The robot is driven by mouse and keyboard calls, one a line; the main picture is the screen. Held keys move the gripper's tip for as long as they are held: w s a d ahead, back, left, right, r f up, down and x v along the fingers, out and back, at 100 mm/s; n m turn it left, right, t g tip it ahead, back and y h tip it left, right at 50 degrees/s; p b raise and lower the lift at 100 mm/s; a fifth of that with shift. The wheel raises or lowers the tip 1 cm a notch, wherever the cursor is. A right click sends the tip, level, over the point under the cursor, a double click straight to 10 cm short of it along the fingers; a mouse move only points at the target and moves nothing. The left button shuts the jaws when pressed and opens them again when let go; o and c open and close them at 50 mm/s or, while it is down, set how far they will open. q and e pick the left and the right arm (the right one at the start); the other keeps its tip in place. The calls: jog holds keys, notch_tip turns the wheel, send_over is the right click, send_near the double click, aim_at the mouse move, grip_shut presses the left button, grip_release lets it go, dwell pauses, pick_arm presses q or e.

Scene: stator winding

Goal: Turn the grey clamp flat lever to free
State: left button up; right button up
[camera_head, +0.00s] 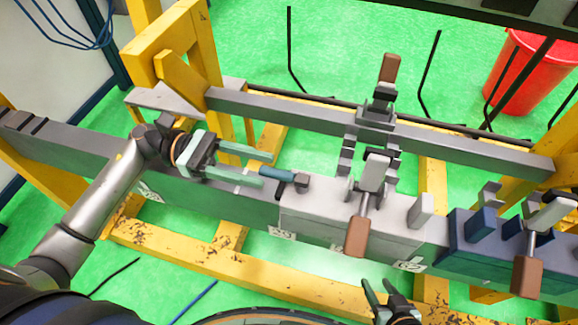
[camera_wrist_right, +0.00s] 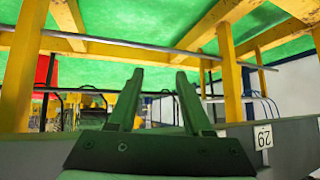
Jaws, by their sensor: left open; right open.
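The grey clamp (camera_head: 395,207) is a light grey block on the long grey beam, with an upright toggle and a brown-handled lever (camera_head: 357,237) hanging toward the front. A short flat lever (camera_head: 283,175), blue-grey with a dark end, sticks out from its left side, pointing left. My left gripper (camera_head: 268,172) is open, its fingers pointing right. The lever's free end appears between the fingertips; I cannot tell whether they touch. My right gripper (camera_head: 378,286) is open at the bottom edge, in front of the beam and apart from the clamp. Its empty fingers show in the right wrist view (camera_wrist_right: 160,90).
A blue clamp (camera_head: 477,232) with another brown handle (camera_head: 527,277) stands to the right on the beam. A rear rail (camera_head: 290,113) carries a further clamp with a raised brown handle (camera_head: 390,68). Yellow frame posts (camera_head: 203,45) and a red bin (camera_head: 530,72) stand behind.

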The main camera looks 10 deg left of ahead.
aim_at(295, 177)
pick_arm(q)
jog(key=d+p, duration=0.1)
jog(key=d, duration=0.5)
jog(key=shift+d, duration=0.2)
grip_shut()
dwell(1.2)
